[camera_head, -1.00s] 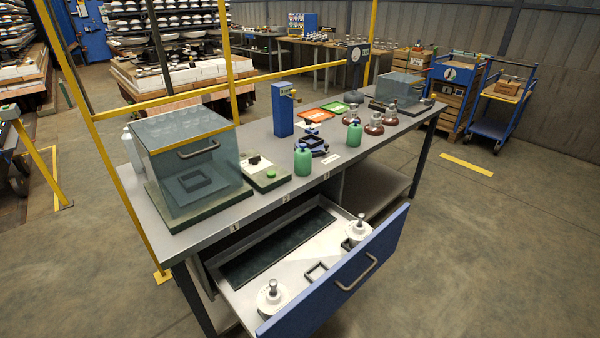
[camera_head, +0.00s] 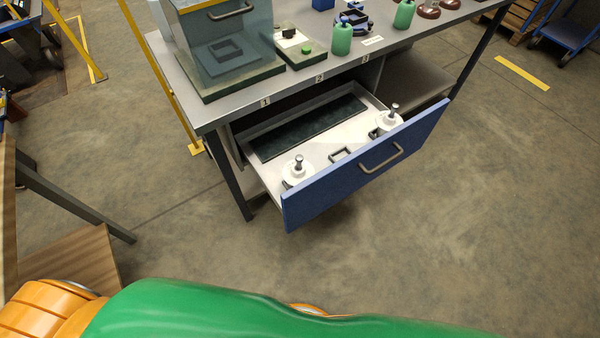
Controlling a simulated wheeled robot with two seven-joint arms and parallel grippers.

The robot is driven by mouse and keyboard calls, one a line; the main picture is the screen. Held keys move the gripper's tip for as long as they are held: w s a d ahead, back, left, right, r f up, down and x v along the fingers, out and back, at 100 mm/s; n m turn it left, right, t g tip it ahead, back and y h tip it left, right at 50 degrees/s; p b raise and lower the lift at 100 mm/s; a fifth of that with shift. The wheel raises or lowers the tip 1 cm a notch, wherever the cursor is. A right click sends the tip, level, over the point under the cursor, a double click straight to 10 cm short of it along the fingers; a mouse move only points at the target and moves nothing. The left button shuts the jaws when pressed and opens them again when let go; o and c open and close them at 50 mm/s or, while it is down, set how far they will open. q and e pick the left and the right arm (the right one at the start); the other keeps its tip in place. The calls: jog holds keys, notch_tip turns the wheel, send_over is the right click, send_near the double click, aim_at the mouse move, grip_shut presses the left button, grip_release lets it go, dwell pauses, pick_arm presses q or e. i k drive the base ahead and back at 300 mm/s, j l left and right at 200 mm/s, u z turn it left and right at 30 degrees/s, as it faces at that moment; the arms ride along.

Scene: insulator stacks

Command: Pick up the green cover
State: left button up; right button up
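A second green piece (camera_head: 404,15) stands farther right on the bench. I cannot tell whether either is the green cover. A large smooth green shape (camera_head: 240,315), with an orange ribbed part at its left, crosses the bottom of the view close to me. I cannot tell whether it is my own arm or a separate thing. Neither gripper's fingers show.
The workbench (camera_head: 232,112) has an open blue-fronted drawer (camera_head: 345,180) jutting toward me, holding white insulator pieces (camera_head: 298,170). A clear case (camera_head: 225,45) stands on the bench's left. A wooden surface (camera_head: 75,262) is at lower left.

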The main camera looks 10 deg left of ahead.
aim_at(342, 35)
jog(key=i+l+u, duration=0.1)
jog(key=l, duration=0.3)
jog(key=i+l+u, duration=0.15)
jog(key=i+l, duration=0.2)
jog(key=i+l+u, duration=0.1)
jog(key=l, duration=0.4)
jog(key=i+l+u, duration=0.15)
jog(key=l, duration=0.3)
jog(key=i+l+u, duration=0.1)
jog(key=i+l, duration=0.15)
jog(key=l, duration=0.2)
jog(key=i+l+u, duration=0.15)
jog(key=l, duration=0.35)
jog(key=i+l+u, duration=0.1)
jog(key=l, duration=0.35)
jog(key=i+l+u, duration=0.1)
jog(key=l, duration=0.4)
